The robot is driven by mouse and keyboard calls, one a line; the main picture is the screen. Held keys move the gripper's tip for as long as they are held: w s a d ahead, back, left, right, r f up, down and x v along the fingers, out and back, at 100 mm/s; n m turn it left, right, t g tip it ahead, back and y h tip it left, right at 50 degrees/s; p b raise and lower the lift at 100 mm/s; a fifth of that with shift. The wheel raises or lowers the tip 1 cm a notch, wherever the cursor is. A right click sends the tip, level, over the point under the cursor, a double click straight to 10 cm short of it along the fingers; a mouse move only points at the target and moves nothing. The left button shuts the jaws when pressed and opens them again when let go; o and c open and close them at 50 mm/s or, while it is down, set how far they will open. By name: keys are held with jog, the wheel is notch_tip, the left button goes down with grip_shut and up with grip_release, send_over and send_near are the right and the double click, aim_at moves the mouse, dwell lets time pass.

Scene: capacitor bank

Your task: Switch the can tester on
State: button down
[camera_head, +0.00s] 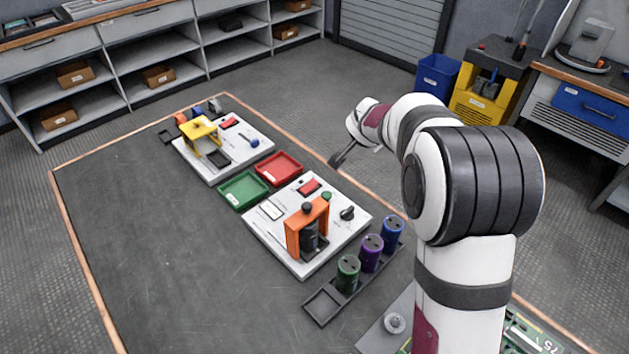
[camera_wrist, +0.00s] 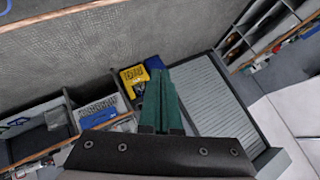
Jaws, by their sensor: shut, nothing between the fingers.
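Two white testers stand on the dark table. The near tester (camera_head: 278,243) has an orange frame (camera_head: 293,238) around a dark can (camera_head: 309,236), a red switch (camera_head: 309,186), a green button (camera_head: 326,196), a black knob (camera_head: 347,213) and a pale display (camera_head: 271,209). The far tester (camera_head: 190,160) has a yellow frame (camera_head: 199,127), a red switch (camera_head: 228,122) and a blue lever (camera_head: 252,140). I cannot tell which is the can tester or either switch's state. My gripper (camera_head: 335,161) is shut and empty, above and beyond the near tester. Its fingers (camera_wrist: 161,98) also show in the wrist view.
A black rack (camera_head: 322,307) holds green (camera_head: 348,271), purple (camera_head: 371,252) and blue (camera_head: 391,233) cans. Green (camera_head: 242,190) and red (camera_head: 279,168) trays lie between the testers. The table's left side (camera_head: 150,240) is clear.

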notch_tip(320, 180, down, 2)
jog(key=w+a+n+t+y, duration=0.1)
jog(key=w+a+n+y, duration=0.15)
jog(key=n, duration=0.65)
jog(key=n+g+y, duration=0.3)
jog(key=n+y, duration=0.1)
jog(key=n, duration=0.7)
send_over(311, 180)
jog(key=s+d, duration=0.1)
jog(key=s, duration=0.2)
notch_tip(311, 180, down, 13)
jog(key=shift+r, duration=0.15)
jog(key=f, duration=0.2)
jog(key=shift+w+d+f, duration=0.2)
jog(key=shift+d+f, duration=0.2)
jog(key=shift+f, duration=0.45)
